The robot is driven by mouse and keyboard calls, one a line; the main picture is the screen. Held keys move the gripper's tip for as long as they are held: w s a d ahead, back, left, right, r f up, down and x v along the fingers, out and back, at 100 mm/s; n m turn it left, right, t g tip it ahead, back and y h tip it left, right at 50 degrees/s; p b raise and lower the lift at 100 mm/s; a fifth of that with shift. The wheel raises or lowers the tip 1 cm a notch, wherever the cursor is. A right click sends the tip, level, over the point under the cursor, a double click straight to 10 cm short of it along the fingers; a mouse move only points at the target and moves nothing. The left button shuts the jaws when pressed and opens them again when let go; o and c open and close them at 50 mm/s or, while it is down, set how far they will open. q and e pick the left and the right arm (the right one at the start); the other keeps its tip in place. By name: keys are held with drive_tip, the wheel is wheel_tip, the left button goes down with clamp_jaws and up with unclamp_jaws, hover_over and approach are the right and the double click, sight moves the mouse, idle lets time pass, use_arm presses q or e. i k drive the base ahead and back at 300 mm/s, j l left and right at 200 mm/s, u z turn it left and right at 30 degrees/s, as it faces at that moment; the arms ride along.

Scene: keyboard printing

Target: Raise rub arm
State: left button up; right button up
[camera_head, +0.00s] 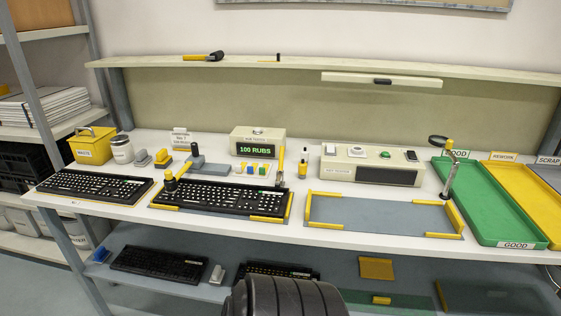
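A rub tester (200,164) with a grey base stands behind the middle keyboard. From it a short yellow arm with a black knob (170,181) reaches down to the left end of the middle black keyboard (225,197); this looks like the rub arm, and it appears low, at key level. I cannot tell whether its tip touches the keys. The keyboard lies between yellow corner stops. A counter box (258,147) behind it reads "100 RUBS" in green. Neither gripper is in view.
A second keyboard (95,186) lies at left, near a yellow waste bin (91,146). A yellow upright post (281,164) stands behind the middle keyboard. A key tester box (370,165), empty grey mat (380,214) and green tray (484,200) lie to the right. Shelves run above and below.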

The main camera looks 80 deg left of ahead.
sight(170, 181)
drive_tip(key=u, duration=3.45)
drive_tip(key=i+j+z, duration=0.05)
